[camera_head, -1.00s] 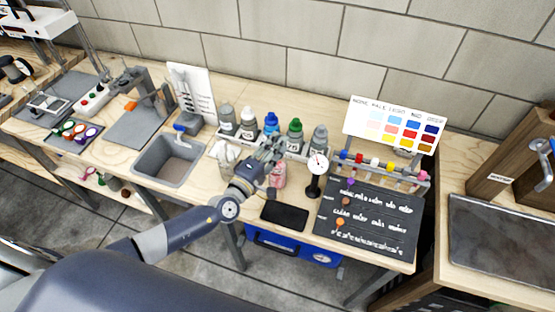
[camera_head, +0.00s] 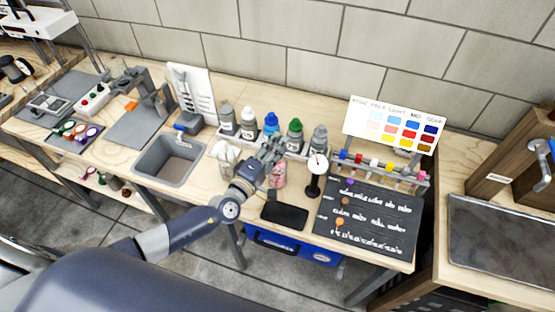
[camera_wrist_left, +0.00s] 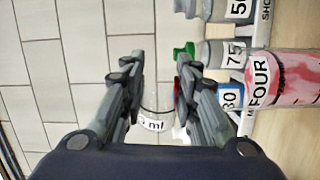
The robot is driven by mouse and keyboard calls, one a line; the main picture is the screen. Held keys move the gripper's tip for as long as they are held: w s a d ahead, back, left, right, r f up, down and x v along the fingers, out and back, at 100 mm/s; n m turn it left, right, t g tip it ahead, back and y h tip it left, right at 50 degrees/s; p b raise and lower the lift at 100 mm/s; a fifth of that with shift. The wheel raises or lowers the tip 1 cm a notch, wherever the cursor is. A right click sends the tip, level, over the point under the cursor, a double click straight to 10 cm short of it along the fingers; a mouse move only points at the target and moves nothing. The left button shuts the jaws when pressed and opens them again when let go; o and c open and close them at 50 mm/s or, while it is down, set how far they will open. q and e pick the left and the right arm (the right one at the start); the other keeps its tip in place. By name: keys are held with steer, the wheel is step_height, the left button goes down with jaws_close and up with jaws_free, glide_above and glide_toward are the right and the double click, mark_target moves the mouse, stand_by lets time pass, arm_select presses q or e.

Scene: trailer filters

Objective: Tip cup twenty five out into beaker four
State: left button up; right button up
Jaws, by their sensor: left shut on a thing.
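My left gripper (camera_head: 270,150) is over the workbench and shut on a small clear cup (camera_wrist_left: 155,122). In the left wrist view the cup sits between the fingers, and its label shows only "5 ml". Its label lies at right angles to the beaker's, so the cup looks tipped on its side. A red patch (camera_wrist_left: 177,95) shows beside the right finger; I cannot tell whether it is liquid. Beaker four (camera_head: 279,178), labelled FOUR, stands just below and right of the gripper with pinkish-red streaks; it also shows in the left wrist view (camera_wrist_left: 285,78). My right gripper is out of view.
Several capped bottles (camera_head: 249,125) stand in a row behind the gripper. A whitish vessel (camera_head: 225,155) is left of it. A round dial on a black stand (camera_head: 316,172) is close on the right. A sink (camera_head: 170,160) lies left, a dark written board (camera_head: 368,220) right.

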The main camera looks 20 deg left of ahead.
arm_select(q)
steer(key=shift+d+m+p, duration=0.15)
steer(key=shift+m+p, duration=0.4)
steer(key=shift+m, duration=0.35)
steer(key=shift+d+m+p, duration=0.15)
steer(key=shift+m+p, duration=0.4)
steer(key=shift+m, duration=0.35)
stand_by(2.1)
steer(key=shift+s+d+m+p, duration=0.15)
steer(key=shift+m+p, duration=0.35)
steer(key=shift+m, duration=0.4)
steer(key=shift+d+m+p, duration=0.15)
steer(key=shift+m+p, duration=0.3)
steer(key=shift+m, duration=0.45)
stand_by(2.3)
